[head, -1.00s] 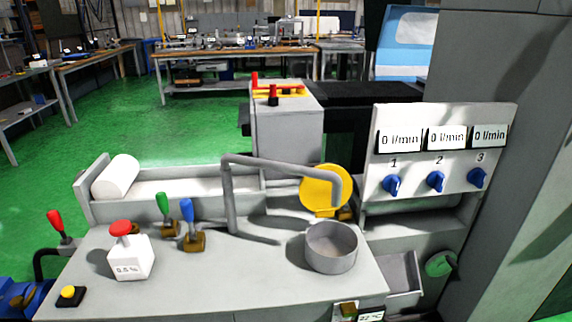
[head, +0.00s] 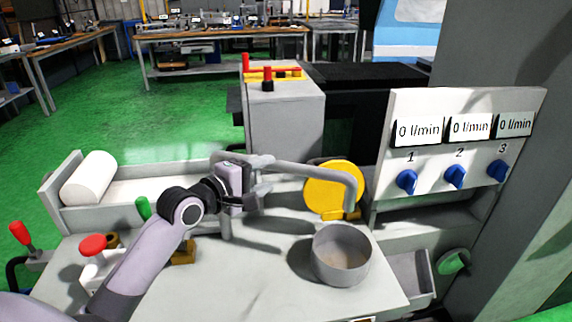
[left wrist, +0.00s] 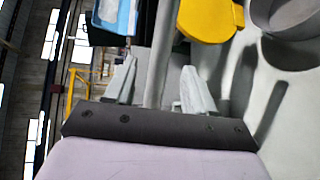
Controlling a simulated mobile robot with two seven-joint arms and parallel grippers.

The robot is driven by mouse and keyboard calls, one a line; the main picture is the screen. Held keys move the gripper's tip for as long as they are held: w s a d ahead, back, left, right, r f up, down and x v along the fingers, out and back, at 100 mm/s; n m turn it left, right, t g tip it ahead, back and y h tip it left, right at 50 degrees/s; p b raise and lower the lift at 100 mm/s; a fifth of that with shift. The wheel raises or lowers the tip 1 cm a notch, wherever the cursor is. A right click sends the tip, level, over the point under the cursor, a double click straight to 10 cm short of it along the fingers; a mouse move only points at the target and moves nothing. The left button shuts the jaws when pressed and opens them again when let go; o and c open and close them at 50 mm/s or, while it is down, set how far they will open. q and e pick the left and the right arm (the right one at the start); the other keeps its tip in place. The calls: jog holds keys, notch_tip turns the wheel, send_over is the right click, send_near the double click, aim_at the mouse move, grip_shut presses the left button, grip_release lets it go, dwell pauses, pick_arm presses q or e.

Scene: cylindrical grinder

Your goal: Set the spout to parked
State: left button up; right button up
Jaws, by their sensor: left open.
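The spout (head: 315,172) is a grey bent pipe. It rises from the grey bench top, runs to the right and turns down above a round grey cup (head: 340,255). My left gripper (head: 262,188) is at the left part of the spout's horizontal arm, near its upright post. In the left wrist view the pipe (left wrist: 160,60) runs between the two spread fingers of the left gripper (left wrist: 158,85). The fingers are open, and I cannot tell whether either touches the pipe. My right gripper is not in view.
A yellow disc (head: 334,188) stands behind the spout's end. A panel (head: 455,150) with three blue knobs stands at the right. A red-topped white box (head: 95,255) and a green-handled lever (head: 143,208) are close to my left arm. A trough (head: 135,190) lies behind.

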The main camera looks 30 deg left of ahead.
aim_at(279, 169)
pick_arm(q)
jog(key=shift+x, duration=3.35)
grip_shut()
